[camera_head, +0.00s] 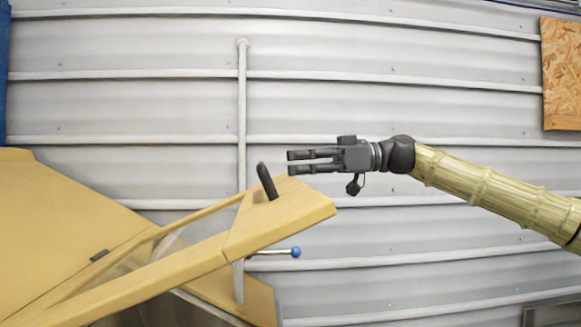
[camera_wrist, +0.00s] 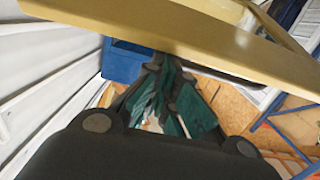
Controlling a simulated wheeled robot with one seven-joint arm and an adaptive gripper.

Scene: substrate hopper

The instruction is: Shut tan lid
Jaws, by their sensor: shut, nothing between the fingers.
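The tan lid (camera_head: 285,217) slopes up to the right in the head view. Its raised end stands above a lower tan part, with space showing between them. A black handle (camera_head: 267,181) sticks up from this end. My gripper (camera_head: 290,162) is shut and empty, just above and right of the handle, its fingers pointing left. I cannot tell whether it touches the lid. In the wrist view, a tan panel, apparently the lid (camera_wrist: 215,42), crosses the top close to my fingertips (camera_wrist: 158,62) and hides part of the scene behind.
The tan hopper body (camera_head: 50,225) fills the lower left. A lever with a blue knob (camera_head: 295,252) sticks out below the lid. A light vertical pole (camera_head: 242,110) stands behind it. A corrugated wall is at the back, with open room above the lid.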

